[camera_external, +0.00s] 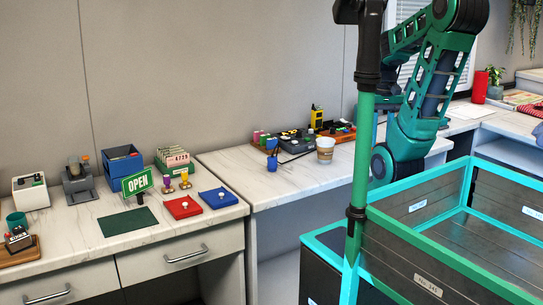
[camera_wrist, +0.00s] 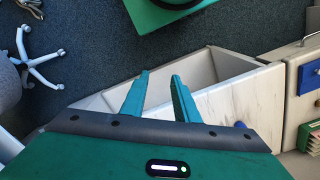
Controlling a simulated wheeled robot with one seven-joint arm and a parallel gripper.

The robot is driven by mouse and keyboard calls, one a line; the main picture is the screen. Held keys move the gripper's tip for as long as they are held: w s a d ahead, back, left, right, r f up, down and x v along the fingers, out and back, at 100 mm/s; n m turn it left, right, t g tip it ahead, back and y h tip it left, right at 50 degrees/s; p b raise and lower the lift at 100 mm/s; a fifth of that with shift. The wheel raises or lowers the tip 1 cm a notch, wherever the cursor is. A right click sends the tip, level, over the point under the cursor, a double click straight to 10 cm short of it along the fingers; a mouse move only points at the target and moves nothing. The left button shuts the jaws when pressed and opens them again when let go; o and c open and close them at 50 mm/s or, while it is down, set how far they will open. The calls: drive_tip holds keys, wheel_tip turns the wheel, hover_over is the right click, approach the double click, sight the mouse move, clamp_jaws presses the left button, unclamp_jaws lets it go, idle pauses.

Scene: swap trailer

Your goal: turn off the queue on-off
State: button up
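No switch in view is plainly labelled as the queue on-off. Small devices stand on the left counter (camera_external: 75,240): a red box (camera_external: 182,207) and a blue box (camera_external: 218,198), each with a pale knob on top, and a white box with dark parts on top (camera_external: 31,192). A holder with numbered tickets (camera_external: 175,160) stands behind them. Any switch position is too small to tell.
A green OPEN sign (camera_external: 137,181) and a dark green mat (camera_external: 128,222) are on the left counter. The right counter holds a paper cup (camera_external: 325,150) and a dark control panel (camera_external: 297,140). A turquoise-edged crate (camera_external: 420,245) fills the front right.

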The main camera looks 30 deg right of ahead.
drive_tip(key=shift+s+r, duration=0.2)
drive_tip(key=shift+s, duration=0.15)
drive_tip(key=c, duration=0.5)
drive_tip(key=shift+d+r, duration=0.1)
drive_tip(key=shift+r, duration=0.2)
clamp_jaws()
drive_tip(key=w+d+r+n, duration=0.1)
drive_tip(key=w+d+r, duration=0.15)
drive_tip(key=w, duration=0.95)
drive_tip(key=w+d+r+n, duration=0.15)
drive_tip(key=w+r, duration=0.25)
drive_tip(key=w, duration=0.8)
drive_tip(key=w+a+f+n+t, duration=0.1)
drive_tip(key=w+a+f+n, duration=0.1)
drive_tip(key=w, duration=1.2)
drive_tip(key=w+a+f+n, duration=0.2)
drive_tip(key=w+a+f, duration=0.1)
drive_tip(key=w, duration=1.1)
drive_tip(key=shift+w+f+t, duration=0.35)
drive_tip(key=shift+w+t, duration=0.05)
